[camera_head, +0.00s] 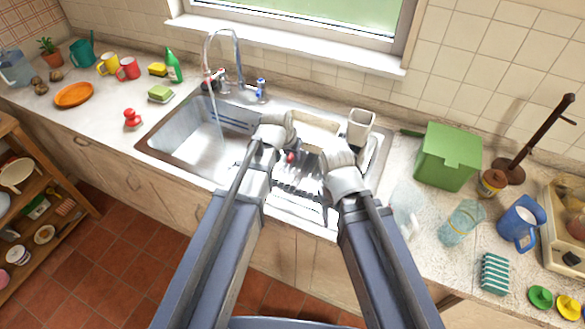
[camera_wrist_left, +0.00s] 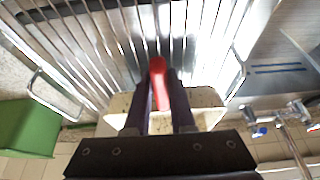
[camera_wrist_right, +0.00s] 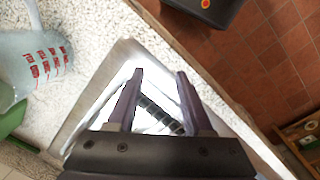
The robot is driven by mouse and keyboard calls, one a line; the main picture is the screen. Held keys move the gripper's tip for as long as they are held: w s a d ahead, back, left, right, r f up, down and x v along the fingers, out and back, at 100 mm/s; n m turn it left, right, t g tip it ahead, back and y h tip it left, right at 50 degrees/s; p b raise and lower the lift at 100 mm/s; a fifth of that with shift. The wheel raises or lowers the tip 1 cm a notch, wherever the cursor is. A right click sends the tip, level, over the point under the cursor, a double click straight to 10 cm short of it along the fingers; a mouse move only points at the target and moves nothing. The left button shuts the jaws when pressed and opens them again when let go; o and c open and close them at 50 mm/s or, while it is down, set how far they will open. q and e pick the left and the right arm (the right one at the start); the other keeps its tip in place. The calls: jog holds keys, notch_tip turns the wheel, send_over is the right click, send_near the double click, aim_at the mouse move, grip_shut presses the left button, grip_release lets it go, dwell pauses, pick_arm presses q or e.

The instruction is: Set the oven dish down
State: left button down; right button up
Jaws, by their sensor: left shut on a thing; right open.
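My left gripper (camera_head: 290,156) is over the ribbed drainer (camera_head: 292,187) beside the sink basin. It is shut on a slim red object (camera_wrist_left: 158,72), which shows between its fingers in the left wrist view. A cream rectangular dish (camera_head: 318,132), seemingly the oven dish, is at the back of the drainer. It shows partly behind the left fingers in the left wrist view (camera_wrist_left: 203,100); I cannot tell whether the red object touches it. My right gripper (camera_wrist_right: 160,74) is open, with nothing seen between its fingers, above the drainer's front right corner.
A cream cup-like holder (camera_head: 360,127) stands at the drainer's right. The tap (camera_head: 222,60) runs into the basin (camera_head: 190,140). Some left counter is clear.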

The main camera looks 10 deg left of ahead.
pick_arm(q)
jog(key=shift+f+b, duration=1.95)
jog(key=shift+b, duration=0.05)
pick_arm(e)
jog(key=shift+f, duration=1.95)
pick_arm(q)
jog(key=shift+r, duration=0.15)
pick_arm(e)
jog(key=shift+r, duration=0.15)
pick_arm(q)
jog(key=c, duration=0.8)
grip_release()
jog(key=shift+o, duration=0.2)
jog(key=p+v, duration=1.1)
jog(key=v, duration=0.1)
jog(key=s+d+f+g+y, duration=0.1)
jog(key=s+d+g+y, duration=0.1)
jog(key=s, duration=1.3)
jog(key=d+g, duration=0.1)
jog(key=g, duration=0.1)
jog(key=shift+f+g+y, duration=0.3)
jog(key=shift+f, duration=0.05)
pick_arm(e)
notch_tip(320, 180, up, 11)
